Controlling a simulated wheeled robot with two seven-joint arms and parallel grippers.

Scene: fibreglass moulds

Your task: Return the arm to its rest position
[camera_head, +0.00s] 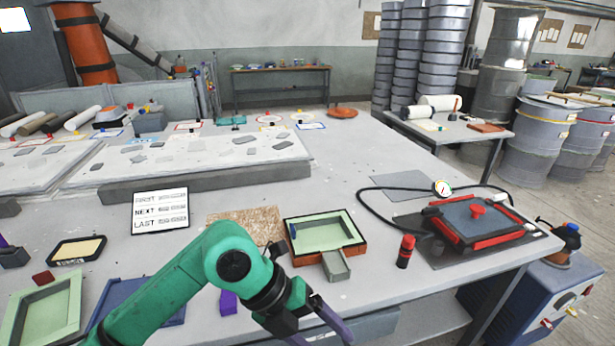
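My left arm is green and comes in from the lower left over the front of the table (360,290). Its gripper (322,334) hangs at the bottom edge, in front of the green mould tray. Its two purple-grey fingers stand apart, with nothing seen between them. The lower fingertip is cut off by the picture edge. My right arm and gripper are not in view.
A green mould (325,232) with a grey piece at its front lies behind the gripper. A purple block (228,302) and a blue tray (118,300) are beside the arm. A red bottle (405,252) and a red-clamped press (478,222) stand right.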

